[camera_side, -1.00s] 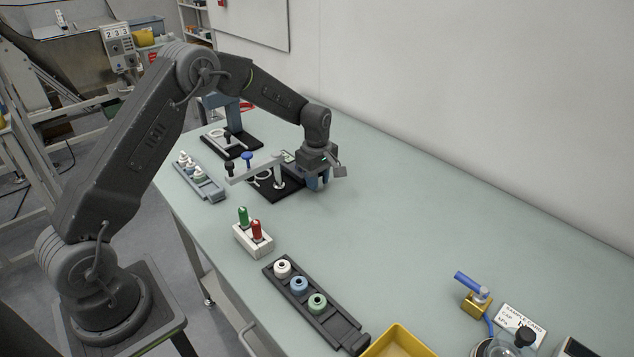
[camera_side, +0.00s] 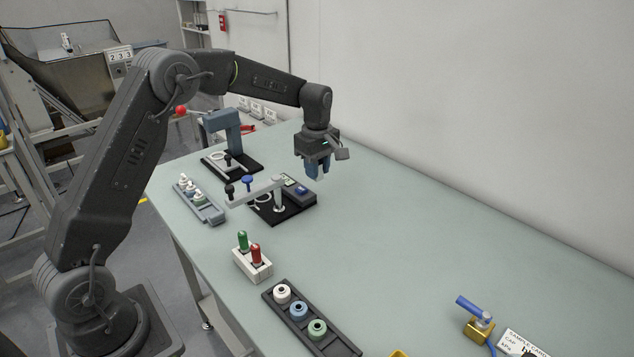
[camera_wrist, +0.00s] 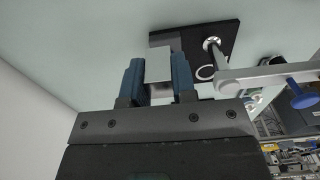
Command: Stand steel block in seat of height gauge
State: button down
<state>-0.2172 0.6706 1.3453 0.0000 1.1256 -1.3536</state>
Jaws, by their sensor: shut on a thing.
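My gripper (camera_side: 320,174) is shut on the steel block (camera_wrist: 158,66), a pale grey block between the blue fingers in the wrist view. In the side view the fingers hide most of it. A black-based fixture (camera_side: 283,211) with a post, a pale swing arm and a blue knob stands just left of and below my gripper; it may be the height gauge. Its base also shows in the wrist view (camera_wrist: 222,36), beyond the fingertips. A grey patch (camera_wrist: 164,39) on that base is partly covered by the block, so I cannot tell whether it is the seat.
A blue-grey stand (camera_side: 222,128) is behind. A grey rack (camera_side: 200,202) with white-topped parts is at the left. A white holder (camera_side: 252,264) with green and red pieces and a dark tray (camera_side: 339,341) of rings are in front.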

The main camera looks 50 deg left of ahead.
notch_tip(320, 180, up, 5)
jog(key=s+a+n, duration=0.3)
jog(key=s+a, duration=0.4)
jog(key=a, duration=0.5)
jog(key=n, duration=0.1)
send_over(263, 197)
notch_tip(263, 197, down, 5)
jog(key=shift+s+f, duration=0.1)
jog(key=shift+f, duration=3.65)
jog(key=shift+f, duration=0.25)
jog(key=shift+f, duration=0.35)
jog(key=shift+f, duration=0.1)
jog(key=c, duration=0.8)
grip_release()
jog(key=shift+c, duration=0.2)
